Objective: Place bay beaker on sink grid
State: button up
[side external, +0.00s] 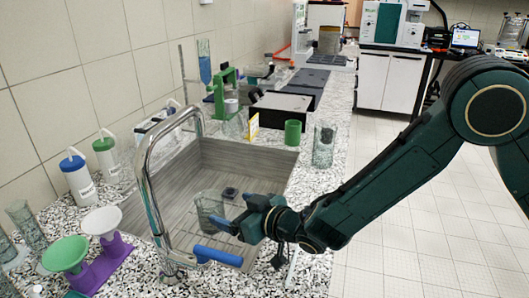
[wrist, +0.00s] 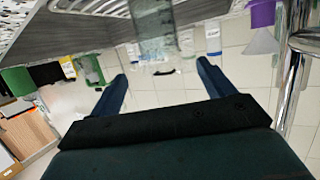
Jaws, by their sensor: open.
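A clear glass beaker (side external: 209,212) stands upright in the grey sink (side external: 200,165), over its slatted floor grid (side external: 228,258). I take it for the bay beaker, but no label shows. My gripper (side external: 222,222) is open beside it, on its right in the side view, with blue fingers. In the wrist view the glass (wrist: 152,35) lies ahead of my gripper's two apart fingertips (wrist: 160,72), in line with the gap between them. Nothing is clearly held. The beaker's base contact is partly hidden.
A chrome faucet (side external: 143,165) arches over the sink's left side, with a blue lever (side external: 217,256) near my gripper. Another glass beaker (side external: 324,146) and a green cup (side external: 292,133) stand right of the sink. Wash bottles (side external: 78,180) and funnels (side external: 66,254) stand left.

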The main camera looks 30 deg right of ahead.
dwell(0.6)
jog(key=s+d+r+m+g+h, duration=0.2)
jog(key=s+d+r, duration=0.2)
jog(key=d+r, duration=0.45)
jog(key=s+d+r+m+g+h, duration=0.15)
jog(key=s+d+r+h, duration=0.35)
jog(key=d, duration=0.7)
jog(key=s+d+g, duration=0.1)
jog(key=s+d, duration=0.2)
jog(key=s, duration=0.5)
jog(key=s+d+r+g, duration=0.1)
jog(key=s+d, duration=0.3)
jog(key=s, duration=0.5)
jog(key=s+d+r+g+y, duration=0.1)
jog(key=s+d+g, duration=0.1)
jog(key=s, duration=0.6)
jog(key=shift+s+d+r+m, duration=0.2)
jog(key=shift+d+m, duration=0.25)
jog(key=shift+d, duration=0.45)
